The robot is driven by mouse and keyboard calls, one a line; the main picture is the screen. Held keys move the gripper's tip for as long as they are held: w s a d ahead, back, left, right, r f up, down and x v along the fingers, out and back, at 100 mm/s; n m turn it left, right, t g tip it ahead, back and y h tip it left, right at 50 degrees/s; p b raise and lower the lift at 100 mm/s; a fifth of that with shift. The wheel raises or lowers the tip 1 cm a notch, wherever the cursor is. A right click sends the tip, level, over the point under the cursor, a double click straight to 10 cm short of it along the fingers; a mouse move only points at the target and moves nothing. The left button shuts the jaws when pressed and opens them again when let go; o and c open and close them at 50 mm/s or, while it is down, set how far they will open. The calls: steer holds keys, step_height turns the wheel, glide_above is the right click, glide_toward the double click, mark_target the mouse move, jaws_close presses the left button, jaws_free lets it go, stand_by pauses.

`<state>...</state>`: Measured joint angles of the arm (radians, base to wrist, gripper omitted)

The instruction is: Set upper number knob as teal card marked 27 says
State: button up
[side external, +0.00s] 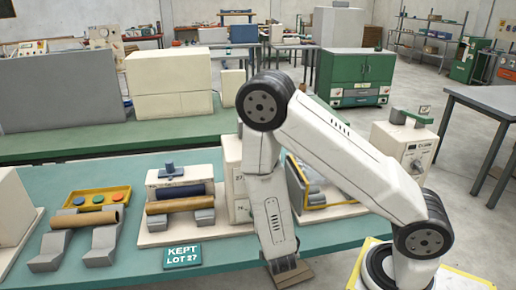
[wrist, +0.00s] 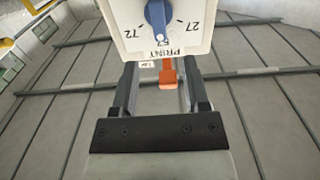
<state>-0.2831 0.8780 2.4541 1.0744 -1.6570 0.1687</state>
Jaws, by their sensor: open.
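The teal card (side external: 183,255) lies at the front edge of the teal bench and reads "KEPT LOT 27". In the wrist view a blue knob (wrist: 156,18) with a white pointer tip sits on a white dial panel (wrist: 185,43). Its tip points at the middle number, which looks like 57, between 72 at left and 27 at right. A "PRINT" label is below; I cannot tell whether this is the upper knob. My gripper (wrist: 160,70) is open, its jaws apart just below the panel and off the knob. In the side view my arm hides the knob.
An orange tab (wrist: 167,76) shows between the jaws. In the side view a brown roll on grey supports (side external: 85,219) and a dark roll (side external: 182,190) stand left of my arm. A yellow-edged tray (side external: 325,207) is to the right.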

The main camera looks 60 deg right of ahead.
steer(key=shift+d, duration=0.1)
steer(key=shift+x, duration=3.85)
jaws_close()
